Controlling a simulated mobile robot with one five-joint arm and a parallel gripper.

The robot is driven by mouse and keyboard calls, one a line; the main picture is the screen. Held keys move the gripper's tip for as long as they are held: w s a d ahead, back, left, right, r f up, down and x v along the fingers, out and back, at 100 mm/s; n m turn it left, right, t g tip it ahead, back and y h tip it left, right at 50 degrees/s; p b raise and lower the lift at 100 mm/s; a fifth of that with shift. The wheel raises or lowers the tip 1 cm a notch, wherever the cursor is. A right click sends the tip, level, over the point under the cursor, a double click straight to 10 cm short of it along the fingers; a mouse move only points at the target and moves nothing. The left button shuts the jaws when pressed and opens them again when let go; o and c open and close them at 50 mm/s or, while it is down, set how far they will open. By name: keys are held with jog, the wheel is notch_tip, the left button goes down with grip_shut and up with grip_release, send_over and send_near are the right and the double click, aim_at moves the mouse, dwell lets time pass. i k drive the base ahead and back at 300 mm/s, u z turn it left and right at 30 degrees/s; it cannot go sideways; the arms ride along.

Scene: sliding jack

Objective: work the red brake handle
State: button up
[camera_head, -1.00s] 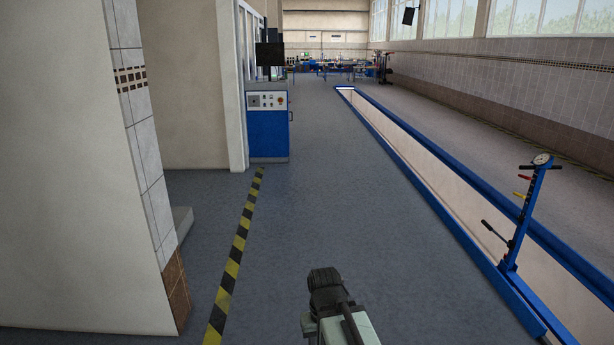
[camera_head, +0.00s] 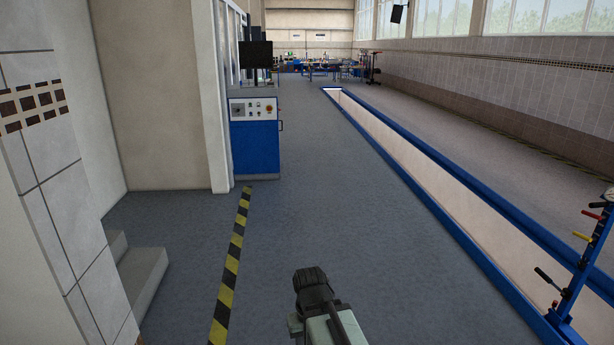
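The blue jack column (camera_head: 583,278) stands at the right edge over the pit, partly cut off by the picture's edge. It carries a short red handle (camera_head: 590,213), a yellow handle (camera_head: 582,236) below it and a black lever (camera_head: 544,276) lower still. A round gauge at its top is only partly in view. My arm shows at the bottom middle, well to the left of the jack and apart from it. My gripper's fingers cannot be made out.
A long pit with blue rails (camera_head: 430,205) runs away on the right. A blue control cabinet (camera_head: 255,148) stands ahead left. Tiled wall (camera_head: 60,200) and steps (camera_head: 140,270) are close on the left. The grey floor between the striped line (camera_head: 232,260) and the pit is clear.

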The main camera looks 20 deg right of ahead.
aim_at(593, 216)
jog(key=i, duration=0.65)
jog(key=z, duration=2.15)
jog(key=i, duration=2.8)
jog(key=u, duration=0.55)
jog(key=i, duration=0.55)
jog(key=u, duration=0.25)
